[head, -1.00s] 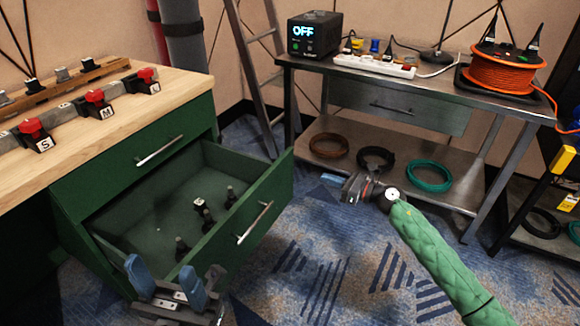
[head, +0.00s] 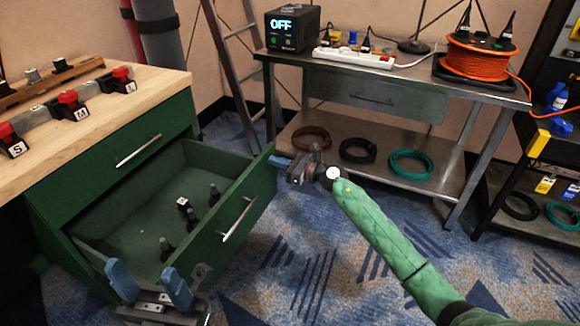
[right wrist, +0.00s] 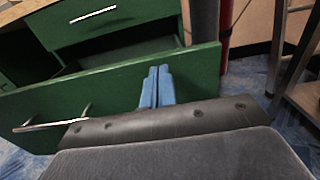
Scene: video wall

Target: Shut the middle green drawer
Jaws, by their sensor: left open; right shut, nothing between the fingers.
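The middle green drawer (head: 251,204) is pulled out of the green cabinet, with several small dark items inside. Its front with a silver handle (head: 238,220) faces right. My right gripper (head: 282,162) is at the far upper corner of the drawer front; it cannot be told whether they touch. In the right wrist view its blue fingers (right wrist: 157,88) are together and empty, in front of the green drawer front (right wrist: 100,104), right of the handle. My left gripper (head: 150,283) is open and empty, at the near end of the drawer.
A metal table (head: 440,86) holds a power box, a power strip and an orange cable reel (head: 483,70). A ladder (head: 232,70) leans behind. Carpet is free right of the drawer.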

